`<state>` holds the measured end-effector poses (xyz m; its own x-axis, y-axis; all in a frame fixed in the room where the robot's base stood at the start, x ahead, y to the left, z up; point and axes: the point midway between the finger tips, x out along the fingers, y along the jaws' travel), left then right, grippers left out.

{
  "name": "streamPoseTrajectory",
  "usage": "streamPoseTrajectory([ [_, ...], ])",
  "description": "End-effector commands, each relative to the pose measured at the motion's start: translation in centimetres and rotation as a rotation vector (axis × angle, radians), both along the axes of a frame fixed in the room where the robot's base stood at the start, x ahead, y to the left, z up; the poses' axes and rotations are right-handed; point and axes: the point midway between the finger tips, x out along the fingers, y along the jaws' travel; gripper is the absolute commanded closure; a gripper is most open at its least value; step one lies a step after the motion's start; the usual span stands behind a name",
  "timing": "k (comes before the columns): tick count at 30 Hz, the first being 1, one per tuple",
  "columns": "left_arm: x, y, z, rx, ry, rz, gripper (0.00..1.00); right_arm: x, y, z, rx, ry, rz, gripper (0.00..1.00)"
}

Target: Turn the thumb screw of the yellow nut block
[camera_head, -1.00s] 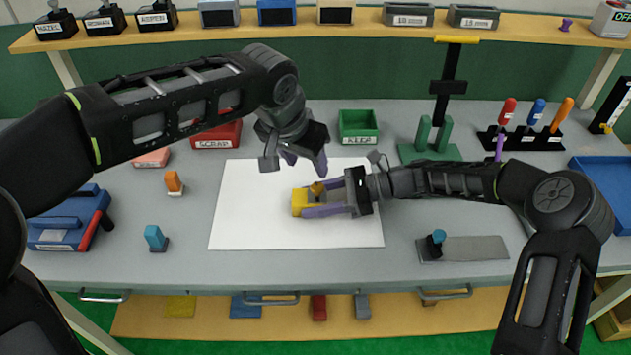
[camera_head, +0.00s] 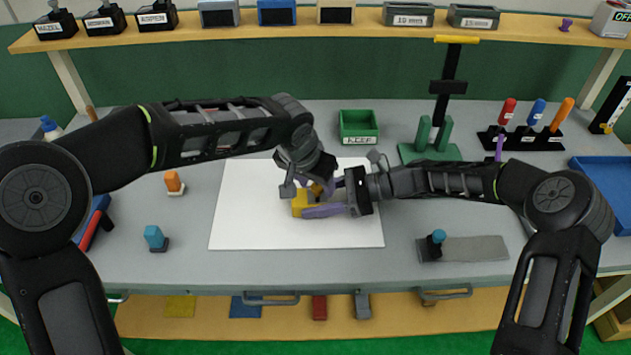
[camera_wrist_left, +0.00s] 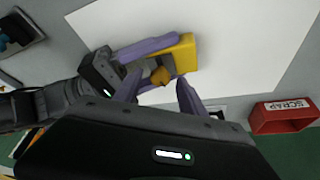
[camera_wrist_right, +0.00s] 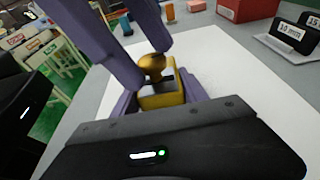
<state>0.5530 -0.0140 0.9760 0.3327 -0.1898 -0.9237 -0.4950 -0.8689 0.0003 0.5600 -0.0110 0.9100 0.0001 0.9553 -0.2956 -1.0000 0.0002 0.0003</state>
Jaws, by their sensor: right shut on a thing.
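The yellow nut block (camera_head: 302,203) lies on the white sheet, and also shows in the left wrist view (camera_wrist_left: 184,52) and right wrist view (camera_wrist_right: 162,98). Its brass thumb screw (camera_wrist_right: 152,66) sticks up from it and shows in the left wrist view (camera_wrist_left: 160,75). My right gripper (camera_head: 325,198) is shut on the block from the right, its purple fingers along the sides. My left gripper (camera_wrist_left: 159,82) is open just above the block, one finger on each side of the screw head. I cannot tell whether those fingers touch it.
The white sheet (camera_head: 245,225) is mostly bare. The green KEEP bin (camera_head: 358,125) stands behind it, and a red SCRAP bin (camera_wrist_left: 285,115) shows in the left wrist view. A green stand (camera_head: 430,152) and a grey plate with a blue knob (camera_head: 475,249) lie right.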

Motion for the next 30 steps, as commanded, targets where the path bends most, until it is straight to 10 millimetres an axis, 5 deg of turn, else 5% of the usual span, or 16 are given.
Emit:
streamPoseTrajectory([
  [17,-0.01,0.02,0.04,0.0,0.0,0.0,1.0,-0.01,0.01,0.02,0.0,0.0,0.0,0.72],
  [30,0.1,0.21,0.01,0.0,0.001,-0.096,1.0,0.0,-0.01,0.01,0.0,0.0,0.0,0.72],
])
